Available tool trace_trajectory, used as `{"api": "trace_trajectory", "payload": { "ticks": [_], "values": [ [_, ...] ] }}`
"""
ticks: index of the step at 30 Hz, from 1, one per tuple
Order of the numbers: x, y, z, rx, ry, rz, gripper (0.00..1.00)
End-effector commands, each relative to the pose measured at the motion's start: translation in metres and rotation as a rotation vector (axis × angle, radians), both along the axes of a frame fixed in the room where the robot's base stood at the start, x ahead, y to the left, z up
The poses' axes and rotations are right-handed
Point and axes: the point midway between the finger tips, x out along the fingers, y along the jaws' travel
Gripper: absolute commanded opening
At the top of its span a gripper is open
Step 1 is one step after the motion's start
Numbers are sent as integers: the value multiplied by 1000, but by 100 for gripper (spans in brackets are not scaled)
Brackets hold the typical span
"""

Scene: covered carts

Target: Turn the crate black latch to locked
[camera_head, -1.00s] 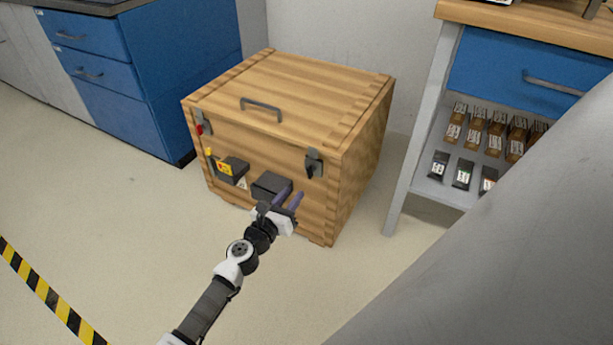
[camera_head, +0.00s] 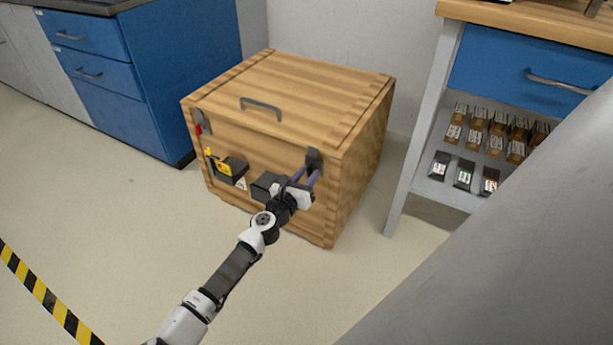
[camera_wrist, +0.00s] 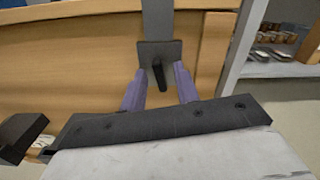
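The wooden crate (camera_head: 250,135) stands on the floor with its lid down. Its black latch (camera_head: 314,159) is at the right of the front face, just under the lid edge. In the wrist view the black latch (camera_wrist: 158,73) shows as a dark plate with a small lever hanging down and slightly tilted. My gripper (camera_head: 306,175) is open, its two purple fingers pointing at the latch. In the wrist view my gripper (camera_wrist: 160,88) has one finger on each side of the lever, with gaps; I cannot tell if either touches. A second latch with a red lever (camera_head: 201,124) is at the front left.
A yellow and black device (camera_head: 228,168) and a dark box (camera_head: 265,186) stick out from the crate front. A blue cabinet (camera_head: 180,70) stands left, a shelf unit (camera_head: 410,180) right. The floor in front is clear.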

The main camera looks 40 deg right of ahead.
Motion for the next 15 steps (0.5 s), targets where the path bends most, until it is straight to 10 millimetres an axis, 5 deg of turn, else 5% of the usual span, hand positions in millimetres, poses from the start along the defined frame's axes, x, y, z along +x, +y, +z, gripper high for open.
{"api": "trace_trajectory", "payload": {
  "ticks": [4, 11, 15],
  "values": [
    [0, 0, 0, 0, 0, 0, 28],
    [0, 0, 0, 0, 0, 0, 0],
    [0, 0, 0, 0, -1, 0, 0]
  ]
}}
